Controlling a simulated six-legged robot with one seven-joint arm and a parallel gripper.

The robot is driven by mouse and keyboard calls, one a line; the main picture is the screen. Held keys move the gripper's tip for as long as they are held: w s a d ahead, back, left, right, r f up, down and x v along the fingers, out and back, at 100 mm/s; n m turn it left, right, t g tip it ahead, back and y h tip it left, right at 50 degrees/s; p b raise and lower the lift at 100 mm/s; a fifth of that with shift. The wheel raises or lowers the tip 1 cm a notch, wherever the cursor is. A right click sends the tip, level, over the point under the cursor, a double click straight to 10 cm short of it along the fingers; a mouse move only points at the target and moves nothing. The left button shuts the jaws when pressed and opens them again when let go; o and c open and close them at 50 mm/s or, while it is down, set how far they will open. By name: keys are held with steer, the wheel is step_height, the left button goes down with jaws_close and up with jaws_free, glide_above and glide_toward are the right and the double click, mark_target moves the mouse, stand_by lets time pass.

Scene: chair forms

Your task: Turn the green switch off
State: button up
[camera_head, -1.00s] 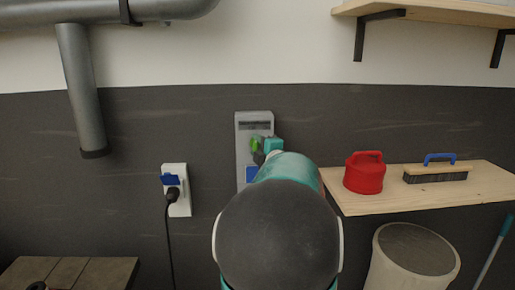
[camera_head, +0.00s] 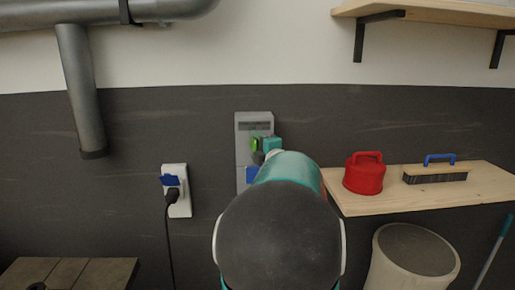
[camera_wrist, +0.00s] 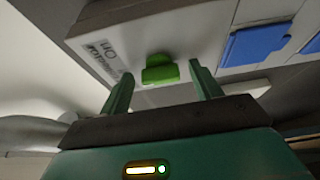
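The green switch (camera_wrist: 160,69) sits on a pale grey wall panel, beside a label that reads "On" in the wrist view. In the head view the green switch (camera_head: 256,143) shows on the grey panel (camera_head: 243,127), partly covered by my arm. My gripper (camera_wrist: 162,88) is open, with its two green fingers on either side of the switch. The switch lies between and slightly beyond the fingertips; I cannot tell whether either finger touches it. In the head view my gripper (camera_head: 264,150) is at the panel, mostly hidden by my own arm.
A blue cover (camera_wrist: 257,43) is on the panel to the right of the switch. A white socket (camera_head: 176,185) with a black plug is left of the panel. A wooden shelf (camera_head: 430,199) at right holds a red canister (camera_head: 364,176) and a brush (camera_head: 436,175).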

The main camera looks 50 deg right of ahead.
steer(key=v, duration=1.4)
steer(key=shift+w, duration=0.2)
